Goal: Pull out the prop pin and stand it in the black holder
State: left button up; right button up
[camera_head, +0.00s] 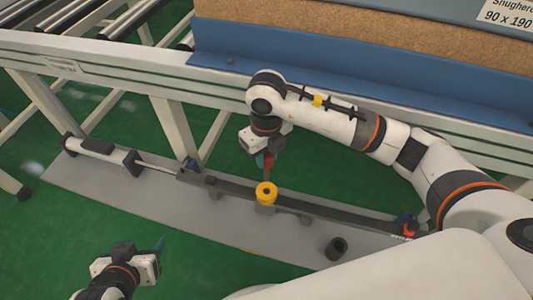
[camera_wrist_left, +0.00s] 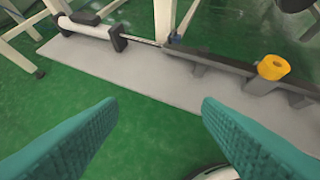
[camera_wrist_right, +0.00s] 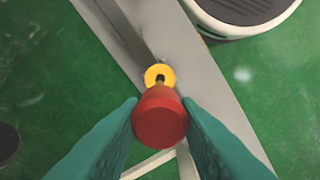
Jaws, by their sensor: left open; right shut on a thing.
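The prop pin shows as a red knob (camera_wrist_right: 160,115) between the teal fingers of my right gripper (camera_wrist_right: 160,112). In the head view my right gripper (camera_head: 264,165) points down just above the yellow collar (camera_head: 266,194) on the dark bar. A short bit of shaft shows between knob and collar in the right wrist view. I cannot tell whether its tip is inside the collar hole. The black holder (camera_head: 336,249) is an upright cup on the grey plate, right of the collar. My left gripper (camera_head: 158,248) is open and empty at lower left, over green floor.
The dark bar (camera_head: 330,211) lies along the grey plate (camera_head: 150,202), joined to a white cylinder (camera_head: 95,147) with a rod at left. Behind runs a pale frame beam (camera_head: 120,58) with a blue ledge (camera_head: 320,77). Green floor around my left gripper is clear.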

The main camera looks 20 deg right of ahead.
jog(key=shift+r+p, duration=0.5)
jog(key=shift+r, duration=0.25)
pick_arm(q)
jog(key=s+a+f+g+y+p, duration=0.1)
jog(key=s+a+f+g, duration=0.1)
jog(key=s+g, duration=0.3)
jog(key=shift+s+a+p, duration=0.35)
jog(key=shift+s, duration=1.25)
pick_arm(e)
jog(key=shift+r, duration=1.2)
